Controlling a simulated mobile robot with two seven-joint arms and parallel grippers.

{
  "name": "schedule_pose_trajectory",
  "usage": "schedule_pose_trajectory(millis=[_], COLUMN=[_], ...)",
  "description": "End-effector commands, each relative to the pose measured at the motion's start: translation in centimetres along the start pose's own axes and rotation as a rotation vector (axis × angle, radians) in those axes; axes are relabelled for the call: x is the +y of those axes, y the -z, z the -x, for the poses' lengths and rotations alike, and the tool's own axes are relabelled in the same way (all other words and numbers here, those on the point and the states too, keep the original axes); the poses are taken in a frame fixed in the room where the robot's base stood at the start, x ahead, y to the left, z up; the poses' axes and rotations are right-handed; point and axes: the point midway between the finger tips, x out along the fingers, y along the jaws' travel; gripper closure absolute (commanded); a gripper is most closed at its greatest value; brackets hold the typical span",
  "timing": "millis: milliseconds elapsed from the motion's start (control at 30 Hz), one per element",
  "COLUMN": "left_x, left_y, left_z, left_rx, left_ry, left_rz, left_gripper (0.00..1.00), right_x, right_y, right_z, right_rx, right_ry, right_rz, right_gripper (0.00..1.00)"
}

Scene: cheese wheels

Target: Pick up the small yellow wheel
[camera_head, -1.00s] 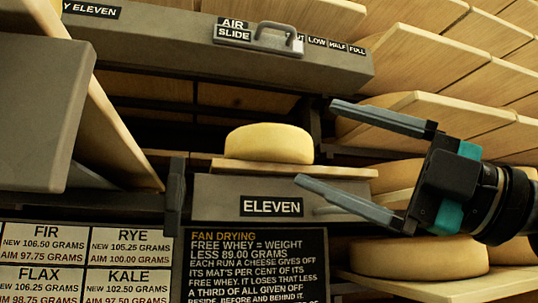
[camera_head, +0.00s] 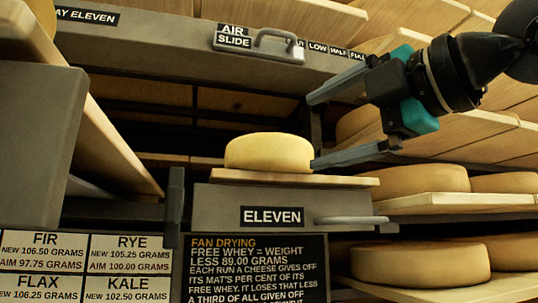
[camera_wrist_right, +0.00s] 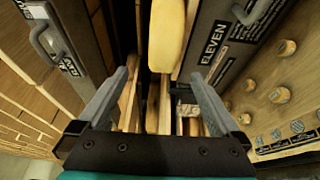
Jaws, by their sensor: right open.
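The small yellow wheel (camera_head: 268,152) lies flat on a wooden board (camera_head: 330,180) above the grey ELEVEN drawer front in the head view. It also shows in the right wrist view (camera_wrist_right: 168,35), at the top, beyond the fingertips. My right gripper (camera_head: 313,131) is open and empty, to the right of the wheel. Its lower fingertip appears close to the wheel's right side; I cannot tell whether they touch. Its upper finger is higher than the wheel in the picture. In the right wrist view the open fingers (camera_wrist_right: 158,75) point towards the wheel. My left gripper is not in view.
The grey AIR SLIDE hood with a handle (camera_head: 275,45) spans above the wheel. The ELEVEN drawer front (camera_head: 225,203) with its handle (camera_head: 352,220) is below. Shelves at right hold larger wheels (camera_head: 420,263). A grey panel (camera_head: 35,145) stands at left.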

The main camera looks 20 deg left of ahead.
Motion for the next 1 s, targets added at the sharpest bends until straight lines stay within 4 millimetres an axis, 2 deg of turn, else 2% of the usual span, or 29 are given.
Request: schedule_pose_trajectory(millis=[100, 367, 700, 1000], left_x=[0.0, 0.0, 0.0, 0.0], left_y=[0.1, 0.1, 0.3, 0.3], left_z=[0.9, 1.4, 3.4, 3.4], left_rx=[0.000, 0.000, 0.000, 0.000], left_ry=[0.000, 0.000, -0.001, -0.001], left_rz=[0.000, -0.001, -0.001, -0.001], left_gripper=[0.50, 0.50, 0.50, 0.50], right_x=[0.1, -0.1, -0.6, -0.8], right_y=[0.0, 0.0, 0.2, 0.2], right_z=[-2.3, -4.2, -8.7, -9.1], right_rx=[0.002, 0.002, 0.003, 0.003], right_ry=[0.003, 0.001, 0.000, 0.000], right_rz=[-0.002, 0.000, 0.000, 0.000], right_gripper=[0.00, 0.00, 0.00, 0.01])
